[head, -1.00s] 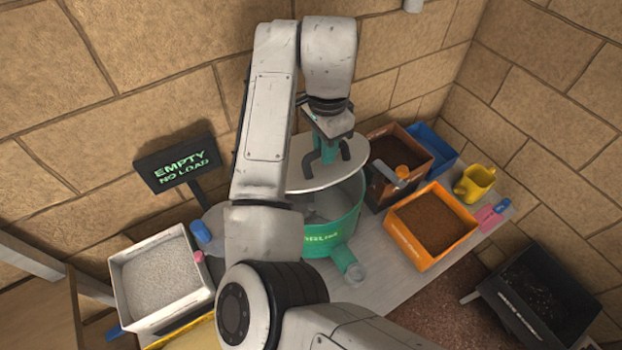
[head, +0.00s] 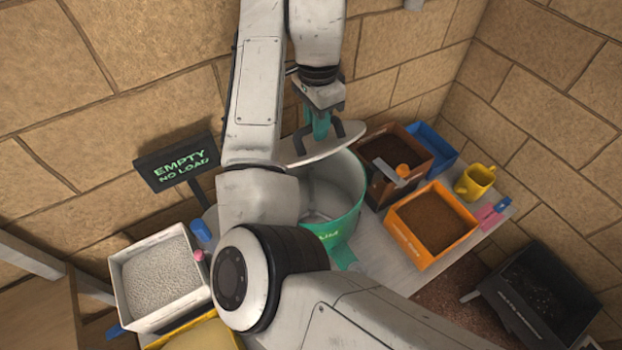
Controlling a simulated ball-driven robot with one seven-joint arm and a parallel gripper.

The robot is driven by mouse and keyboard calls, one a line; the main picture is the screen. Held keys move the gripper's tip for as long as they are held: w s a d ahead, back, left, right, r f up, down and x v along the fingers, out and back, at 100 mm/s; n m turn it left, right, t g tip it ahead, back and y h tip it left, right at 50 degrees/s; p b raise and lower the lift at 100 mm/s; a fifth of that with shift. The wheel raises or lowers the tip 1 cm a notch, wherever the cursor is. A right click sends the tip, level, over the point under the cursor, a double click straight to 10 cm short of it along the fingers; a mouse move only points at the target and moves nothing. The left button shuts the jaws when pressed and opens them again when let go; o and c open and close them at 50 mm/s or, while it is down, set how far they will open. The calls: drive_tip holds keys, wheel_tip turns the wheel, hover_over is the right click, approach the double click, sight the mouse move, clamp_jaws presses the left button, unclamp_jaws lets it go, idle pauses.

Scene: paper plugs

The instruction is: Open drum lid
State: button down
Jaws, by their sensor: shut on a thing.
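The green drum (head: 350,217) stands on the table in the middle of the view, its pale inside partly visible. My arm hides its left side. The drum's lid (head: 322,152) is a pale disc, held tilted above the back of the drum and apart from most of the rim. My gripper (head: 320,128) is shut on the lid's dark handle (head: 352,130), above the lid. Whether the lid's far edge touches the drum is hidden.
A sign reading EMPTY NO LOAD (head: 178,162) stands at left, above a white tray of grains (head: 205,272). At right are a brown box (head: 427,163), an orange tray (head: 458,242), a yellow mug (head: 474,182) and a black bin (head: 490,290). The stone wall is close behind.

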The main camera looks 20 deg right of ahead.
drive_tip(key=shift+w+a+r, duration=0.2)
drive_tip(key=shift+w+r, duration=0.3)
drive_tip(key=shift+w, duration=0.25)
drive_tip(key=shift+w+a+r, duration=0.25)
drive_tip(key=shift+w+r, duration=0.3)
drive_tip(key=shift+w, duration=0.2)
drive_tip(key=shift+w+a+r, duration=0.2)
drive_tip(key=shift+w+r, duration=0.3)
drive_tip(key=shift+w, duration=0.25)
drive_tip(key=c, duration=1)
unclamp_jaws()
drive_tip(key=shift+d, duration=0.1)
wheel_tip(320, 180, up, 6)
drive_tip(key=s+d, duration=0.2)
drive_tip(key=s, duration=0.7)
drive_tip(key=shift+s+d, duration=0.2)
drive_tip(key=shift+s, duration=0.2)
